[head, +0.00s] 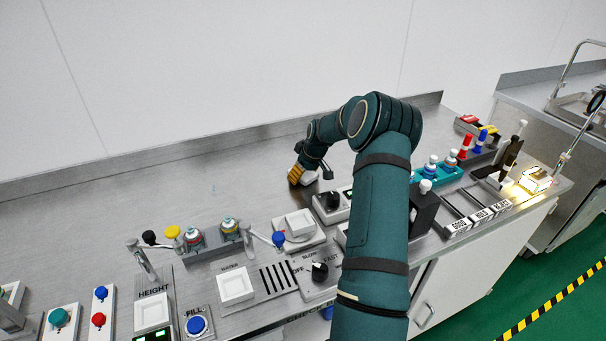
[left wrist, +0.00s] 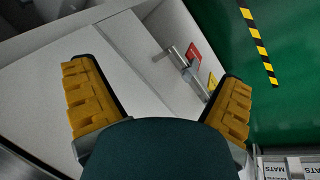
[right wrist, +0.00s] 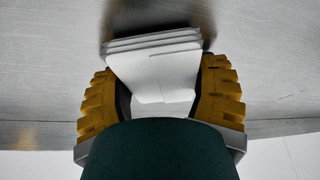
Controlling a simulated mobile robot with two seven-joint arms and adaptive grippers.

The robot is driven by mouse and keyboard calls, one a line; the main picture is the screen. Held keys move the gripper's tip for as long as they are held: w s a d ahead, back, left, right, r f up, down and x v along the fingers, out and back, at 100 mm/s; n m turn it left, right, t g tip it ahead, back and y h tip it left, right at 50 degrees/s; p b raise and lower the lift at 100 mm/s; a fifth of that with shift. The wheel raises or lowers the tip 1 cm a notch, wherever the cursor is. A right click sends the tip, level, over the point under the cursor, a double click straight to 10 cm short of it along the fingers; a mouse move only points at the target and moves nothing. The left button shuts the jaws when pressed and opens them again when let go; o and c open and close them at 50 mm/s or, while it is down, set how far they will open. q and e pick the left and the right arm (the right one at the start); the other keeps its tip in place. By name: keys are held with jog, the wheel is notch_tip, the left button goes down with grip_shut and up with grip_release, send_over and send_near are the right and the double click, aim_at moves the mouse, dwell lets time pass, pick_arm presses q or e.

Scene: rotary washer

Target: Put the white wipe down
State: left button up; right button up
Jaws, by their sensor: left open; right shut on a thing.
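The white wipe (right wrist: 155,68) is a folded, layered white pad between the yellow fingers of my right gripper (right wrist: 160,92) in the right wrist view. The gripper is shut on it, close to the bare metal counter, with a dark shadow beside the wipe; I cannot tell whether it touches the counter. In the head view my right gripper (head: 297,174) is at the back middle of the counter, and a bit of the wipe (head: 310,178) shows beside it. My left gripper (left wrist: 158,95) is open and empty in the left wrist view, facing a white cabinet front.
The metal counter (head: 90,205) is clear at the back left. A white tray unit (head: 299,223), black knobs and bottles with blue and yellow tops stand in front of my right gripper. A teal rack (head: 440,176) and a lit box (head: 536,180) stand to the right.

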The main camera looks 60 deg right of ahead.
jog(key=shift+f, duration=0.2)
jog(key=o, duration=1.2)
jog(key=shift+r, duration=0.1)
jog(key=shift+r, duration=0.2)
jog(key=p+v, duration=0.1)
jog(key=v, duration=0.9)
jog(key=shift+s+r+p, duration=0.1)
jog(key=shift+r+p, duration=0.05)
jog(key=shift+p, duration=0.15)
jog(key=shift+s+a+r, duration=0.1)
jog(key=shift+s+r, duration=0.2)
jog(key=shift+r, duration=0.35)
